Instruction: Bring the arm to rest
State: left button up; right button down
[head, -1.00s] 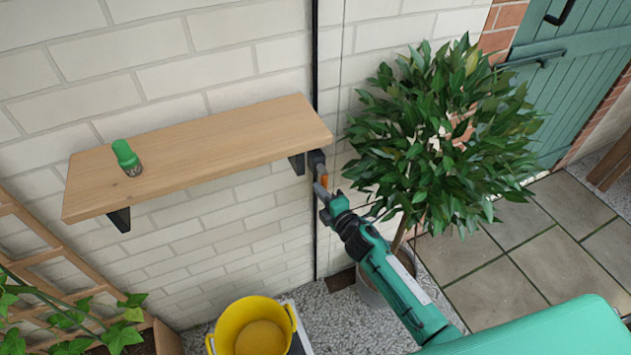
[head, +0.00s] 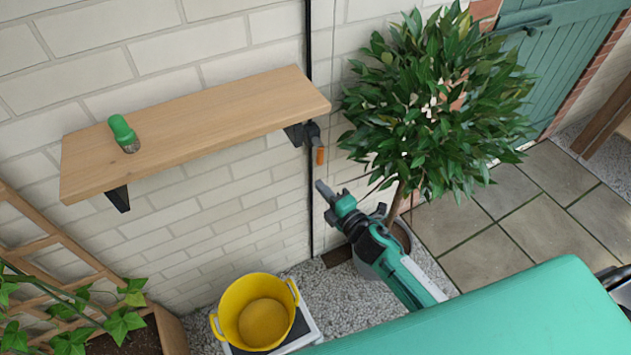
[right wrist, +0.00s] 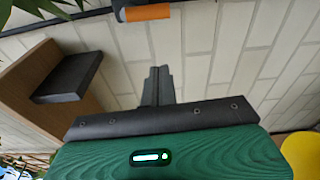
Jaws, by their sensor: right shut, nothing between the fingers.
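My right gripper (head: 321,187) is shut and empty. It hangs in front of the brick wall, below and to the right of the wooden shelf's right end, on my green and black arm. In the right wrist view its closed fingers (right wrist: 158,86) point toward the wall, with nothing between them. A dark fitting with an orange part (head: 320,156) is on the black pipe just above the fingertips, apart from them. The orange part also shows at the top of the right wrist view (right wrist: 146,12). My left gripper is not in view.
The wooden shelf (head: 215,118) carries a green-handled item (head: 123,133) near its left end. A yellow tub (head: 262,312) stands on a white-edged platform (head: 313,330). A potted tree (head: 440,100) stands close to my right arm. Paving (head: 540,200) at right is clear.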

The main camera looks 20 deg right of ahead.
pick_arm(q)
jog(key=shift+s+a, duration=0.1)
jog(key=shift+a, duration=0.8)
